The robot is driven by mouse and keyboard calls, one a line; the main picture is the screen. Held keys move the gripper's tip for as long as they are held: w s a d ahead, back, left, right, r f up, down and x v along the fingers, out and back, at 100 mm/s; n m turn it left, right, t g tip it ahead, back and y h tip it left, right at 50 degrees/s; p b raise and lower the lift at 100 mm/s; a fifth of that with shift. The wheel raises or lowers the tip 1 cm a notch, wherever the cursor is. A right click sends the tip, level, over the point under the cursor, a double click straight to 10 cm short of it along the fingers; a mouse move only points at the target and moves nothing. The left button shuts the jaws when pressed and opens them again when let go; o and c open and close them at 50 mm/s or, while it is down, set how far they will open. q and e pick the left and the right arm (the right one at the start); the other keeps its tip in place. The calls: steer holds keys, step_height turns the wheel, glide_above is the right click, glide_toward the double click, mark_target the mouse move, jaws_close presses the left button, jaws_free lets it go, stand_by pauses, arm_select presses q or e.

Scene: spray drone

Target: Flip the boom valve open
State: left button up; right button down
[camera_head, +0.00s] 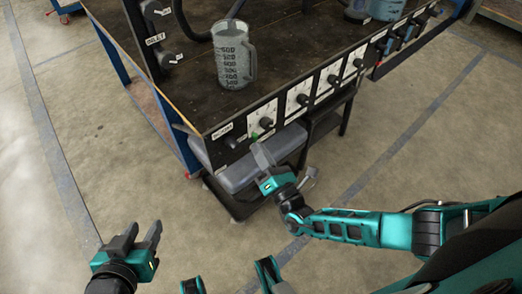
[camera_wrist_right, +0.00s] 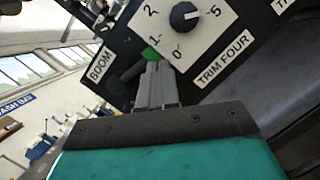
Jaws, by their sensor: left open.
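The boom valve is a dark handle (camera_wrist_right: 130,72) with a green part (camera_wrist_right: 150,53) at its end, beside the BOOM label (camera_wrist_right: 100,66) on the panel. In the head view the green part (camera_head: 254,135) shows small at the panel's near corner, by the BOOM label (camera_head: 222,131). My right gripper (camera_head: 261,152) is in front of the panel. In the right wrist view its fingers (camera_wrist_right: 156,72) lie together, tips right at the green part; contact is unclear, and I see nothing held between them. My left gripper (camera_head: 143,232) is open and empty over the floor at lower left.
The panel along the bench front carries several dials, including the TRIM FOUR dial (camera_wrist_right: 184,16) right above the fingertips. A measuring jug (camera_head: 233,58) stands on the dark bench top (camera_head: 185,92). A grey container (camera_head: 240,172) sits below the panel. The floor at left is clear.

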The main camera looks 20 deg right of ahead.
arm_select(q)
steer(key=shift+w+d, duration=0.25)
steer(key=shift+w, duration=0.35)
arm_select(e)
steer(key=shift+w+d+r, duration=0.15)
steer(key=shift+w+r, duration=0.15)
steer(key=shift+r, duration=0.05)
stand_by(1.0)
arm_select(q)
steer(key=shift+s+f, duration=0.1)
steer(key=shift+s, duration=0.05)
arm_select(e)
steer(key=shift+f, duration=0.1)
stand_by(0.5)
